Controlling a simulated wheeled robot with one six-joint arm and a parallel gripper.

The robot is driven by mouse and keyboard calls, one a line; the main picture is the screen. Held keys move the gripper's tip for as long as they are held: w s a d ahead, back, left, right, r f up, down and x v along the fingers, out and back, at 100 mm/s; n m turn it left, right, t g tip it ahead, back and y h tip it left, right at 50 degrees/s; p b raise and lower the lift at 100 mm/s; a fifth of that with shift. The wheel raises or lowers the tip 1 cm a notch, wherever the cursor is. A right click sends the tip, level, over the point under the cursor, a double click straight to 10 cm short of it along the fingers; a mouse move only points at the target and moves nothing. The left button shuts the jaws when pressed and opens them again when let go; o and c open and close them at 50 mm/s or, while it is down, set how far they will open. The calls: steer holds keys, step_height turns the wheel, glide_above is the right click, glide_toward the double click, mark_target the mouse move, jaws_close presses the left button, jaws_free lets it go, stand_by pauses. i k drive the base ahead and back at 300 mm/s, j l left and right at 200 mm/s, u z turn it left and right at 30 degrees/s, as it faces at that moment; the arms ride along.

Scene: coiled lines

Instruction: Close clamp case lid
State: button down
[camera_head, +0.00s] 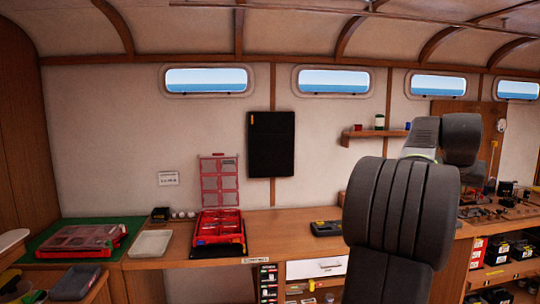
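A red case (219,228) stands on the wooden counter left of the middle, with several compartments in its base. Its lid (219,179), red-framed with pale clear panels, stands open and upright at the back edge. I take this as the clamp case; no name on it is readable. A second, flatter red case (83,238) with a clear top lies on a green mat at the left and looks shut. My gripper is not visible; large dark grey links, apparently my arm, fill the right of the middle, well apart from the open case.
A pale tray (151,243) and a small black box (160,214) lie between the two cases. A dark yellow-marked device (326,228) sits farther right. Bare counter (275,226) lies right of the open case. A black panel (271,144) hangs on the wall.

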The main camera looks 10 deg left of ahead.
mark_target(218, 162)
steer(key=i+j+u, duration=0.15)
steer(key=u, duration=0.25)
steer(key=i+j+u, duration=0.1)
steer(key=i+u, duration=0.15)
steer(key=u, duration=0.2)
steer(key=i+u, duration=0.25)
steer(key=u, duration=0.15)
steer(key=i+l+u, duration=0.1)
steer(key=i, duration=0.35)
steer(key=i+l, duration=0.15)
steer(key=i, duration=0.35)
steer(key=i+l+u, duration=0.15)
steer(key=i, duration=0.3)
steer(key=i+l+u, duration=0.1)
steer(key=i, duration=0.35)
